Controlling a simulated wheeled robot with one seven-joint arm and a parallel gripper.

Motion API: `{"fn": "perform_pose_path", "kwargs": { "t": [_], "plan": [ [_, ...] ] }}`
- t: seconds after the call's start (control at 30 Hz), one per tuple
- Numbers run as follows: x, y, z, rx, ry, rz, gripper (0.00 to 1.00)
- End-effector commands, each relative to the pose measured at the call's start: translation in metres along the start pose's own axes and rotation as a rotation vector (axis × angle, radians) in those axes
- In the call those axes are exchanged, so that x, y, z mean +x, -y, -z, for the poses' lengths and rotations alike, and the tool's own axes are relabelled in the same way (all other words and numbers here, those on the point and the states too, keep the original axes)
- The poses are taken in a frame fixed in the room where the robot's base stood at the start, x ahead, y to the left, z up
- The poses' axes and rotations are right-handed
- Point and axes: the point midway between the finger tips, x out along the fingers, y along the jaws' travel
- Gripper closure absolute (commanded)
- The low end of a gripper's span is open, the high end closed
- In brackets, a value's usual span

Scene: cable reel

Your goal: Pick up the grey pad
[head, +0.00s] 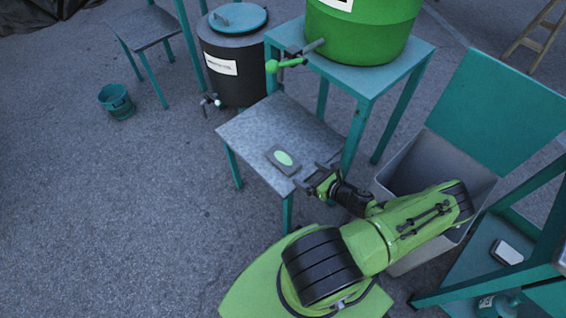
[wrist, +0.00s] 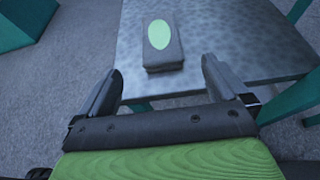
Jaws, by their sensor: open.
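The grey pad (head: 284,160) is a small dark grey block with a light green oval on top. It lies on a low grey table (head: 252,135), near the table's front edge. It also shows in the wrist view (wrist: 164,50), ahead of my gripper and roughly centred between the fingers. My gripper (head: 314,176) is beside the pad, to its right in the head view. In the wrist view my gripper (wrist: 160,82) is open, with both fingers apart and nothing between them. The fingertips are short of the pad, not touching it.
A green tank (head: 362,30) stands on a taller teal table (head: 400,75) behind. A dark barrel (head: 235,60) with a tap stands behind the low table. A grey bin (head: 408,165) with a teal lid (head: 500,95) is to the right. A small bucket (head: 116,101) sits far left on open floor.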

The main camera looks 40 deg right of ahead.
Motion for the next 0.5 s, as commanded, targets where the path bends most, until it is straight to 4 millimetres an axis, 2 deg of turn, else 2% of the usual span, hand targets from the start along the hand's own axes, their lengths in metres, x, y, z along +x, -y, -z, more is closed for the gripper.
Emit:
{"fn": "perform_pose_path", "kwargs": {
  "t": [0.03,0.2,0.43,0.5],
  "plan": [
    [0.015,-0.002,0.003,-0.002,0.001,-0.006,0.00],
    [0.057,-0.002,0.004,-0.003,-0.001,-0.006,0.00],
    [0.087,-0.001,0.002,-0.004,-0.002,-0.006,0.00],
    [0.101,-0.001,0.002,-0.006,-0.002,-0.006,0.00]
  ]
}}
